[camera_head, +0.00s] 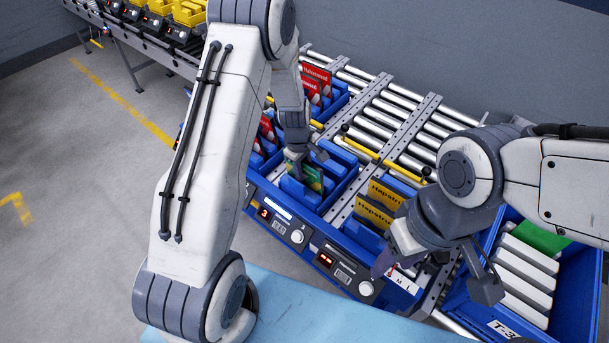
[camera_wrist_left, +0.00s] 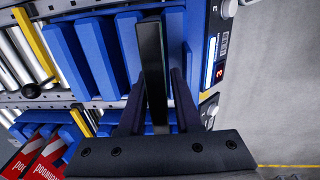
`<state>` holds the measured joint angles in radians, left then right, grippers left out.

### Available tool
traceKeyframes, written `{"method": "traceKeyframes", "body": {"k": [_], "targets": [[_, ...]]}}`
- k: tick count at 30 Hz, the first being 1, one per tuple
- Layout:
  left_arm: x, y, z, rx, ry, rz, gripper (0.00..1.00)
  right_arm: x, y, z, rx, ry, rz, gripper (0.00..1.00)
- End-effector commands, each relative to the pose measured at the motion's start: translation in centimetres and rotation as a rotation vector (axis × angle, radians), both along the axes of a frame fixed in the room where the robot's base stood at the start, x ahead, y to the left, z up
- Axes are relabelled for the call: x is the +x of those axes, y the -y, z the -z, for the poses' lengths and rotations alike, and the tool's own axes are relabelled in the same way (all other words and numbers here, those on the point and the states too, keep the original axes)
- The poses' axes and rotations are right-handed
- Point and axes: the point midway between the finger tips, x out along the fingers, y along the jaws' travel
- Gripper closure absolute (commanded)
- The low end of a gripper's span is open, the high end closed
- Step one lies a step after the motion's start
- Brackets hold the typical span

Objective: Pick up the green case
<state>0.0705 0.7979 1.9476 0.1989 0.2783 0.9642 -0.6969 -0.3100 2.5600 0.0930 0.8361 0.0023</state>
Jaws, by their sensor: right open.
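A green case (camera_head: 316,181) stands upright in a blue divided bin at the middle of the head view. My left gripper (camera_head: 303,158) reaches down over it and hides part of it. In the left wrist view the dark edge of a case (camera_wrist_left: 153,70) stands between the two fingers of my left gripper (camera_wrist_left: 156,100). The fingers lie close on both sides, but whether they press on it I cannot tell. My right gripper (camera_head: 437,275) is open and empty, in front of the yellow cases at the right.
Red cases (camera_head: 314,78) stand in bins behind my left gripper, and yellow cases (camera_head: 378,207) in the neighbouring bin. Blue dividers (camera_wrist_left: 98,55) stand close beside the fingers. A blue crate (camera_head: 575,310) at right holds white-edged items and a green piece (camera_head: 541,238). Metal rollers (camera_head: 385,115) lie behind.

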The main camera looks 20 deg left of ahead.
Motion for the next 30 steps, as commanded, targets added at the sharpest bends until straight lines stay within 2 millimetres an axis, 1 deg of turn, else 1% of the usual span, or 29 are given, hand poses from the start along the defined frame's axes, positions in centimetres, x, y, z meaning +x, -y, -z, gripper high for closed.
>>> {"method": "traceKeyframes", "body": {"k": [7, 8, 9, 10, 19, 23, 26, 30], "targets": [[0.0, 0.0, 0.2, 0.000, 0.001, 0.000, 0.68, 0.0, 0.0, 0.0, 0.000, 0.000, 0.000, 0.50], [0.0, 0.0, 0.2, 0.000, 0.001, 0.000, 0.75, 0.0, 0.0, 0.0, 0.000, 0.000, 0.000, 0.50], [0.0, 0.0, 0.2, 0.000, 0.001, 0.000, 0.90, 0.0, 0.0, 0.0, 0.000, 0.000, 0.000, 0.50], [0.0, 0.0, 0.2, 0.000, 0.001, 0.000, 1.00, 0.0, 0.0, 0.0, 0.000, 0.000, 0.000, 0.50], [0.1, 0.0, 0.1, 0.000, 0.001, 0.000, 1.00, 0.0, 0.0, 0.0, 0.000, 0.000, 0.000, 0.50], [0.1, 0.0, -0.3, 0.000, 0.001, 0.000, 1.00, 0.0, 0.0, -0.4, 0.000, 0.000, 0.000, 0.50], [0.1, 0.0, -1.1, 0.001, 0.001, 0.000, 1.00, 0.0, 0.0, -1.1, 0.000, 0.000, 0.000, 0.50], [0.1, 0.0, -2.9, 0.000, 0.002, 0.001, 1.00, 0.0, 0.0, -2.8, 0.000, 0.000, 0.000, 0.50]]}}
